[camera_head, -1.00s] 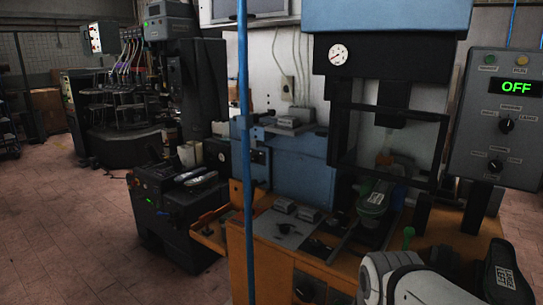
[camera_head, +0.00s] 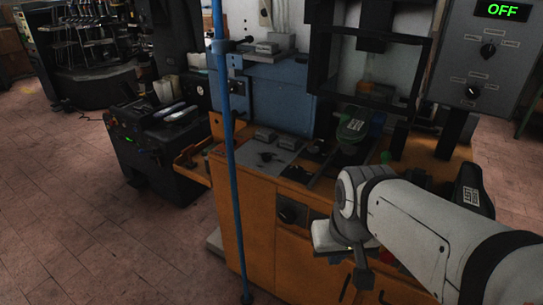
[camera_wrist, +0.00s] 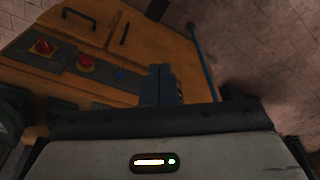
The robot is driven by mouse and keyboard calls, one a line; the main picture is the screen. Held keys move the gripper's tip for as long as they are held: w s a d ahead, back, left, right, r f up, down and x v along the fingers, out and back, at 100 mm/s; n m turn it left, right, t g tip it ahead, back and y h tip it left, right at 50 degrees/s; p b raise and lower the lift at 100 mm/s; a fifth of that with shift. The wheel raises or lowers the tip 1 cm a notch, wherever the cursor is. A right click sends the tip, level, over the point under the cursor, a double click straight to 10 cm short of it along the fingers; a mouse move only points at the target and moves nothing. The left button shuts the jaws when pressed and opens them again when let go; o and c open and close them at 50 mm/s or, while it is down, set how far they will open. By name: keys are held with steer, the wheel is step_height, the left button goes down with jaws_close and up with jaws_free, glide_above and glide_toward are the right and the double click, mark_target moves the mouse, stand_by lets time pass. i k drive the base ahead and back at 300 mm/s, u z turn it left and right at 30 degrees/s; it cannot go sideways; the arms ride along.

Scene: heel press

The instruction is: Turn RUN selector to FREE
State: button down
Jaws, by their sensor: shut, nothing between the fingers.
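A grey control box (camera_head: 491,60) at the upper right in the head view has a green OFF display and two black knobs, an upper one (camera_head: 488,50) and a lower one (camera_head: 472,91). Their labels are too small to read. Another dark knob (camera_head: 292,212) is on the orange cabinet's front. The wrist view shows a dark strip with a red knob (camera_wrist: 43,47), a red button (camera_wrist: 86,64) and a small blue part (camera_wrist: 118,74). I cannot tell which control is the RUN selector. My gripper (camera_wrist: 161,82) is shut and empty, apart from these controls.
The orange cabinet (camera_head: 256,215) has door handles below its top. A blue upright pole (camera_head: 228,170) stands at its left. A black press frame (camera_head: 368,98) and a green part (camera_head: 352,130) are above and on the bench. Floor at left is open.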

mark_target(287, 216)
steer(key=z, duration=0.05)
steer(key=k, duration=1.3)
steer(key=u, duration=0.7)
steer(key=i, duration=2)
steer(key=z, duration=0.7)
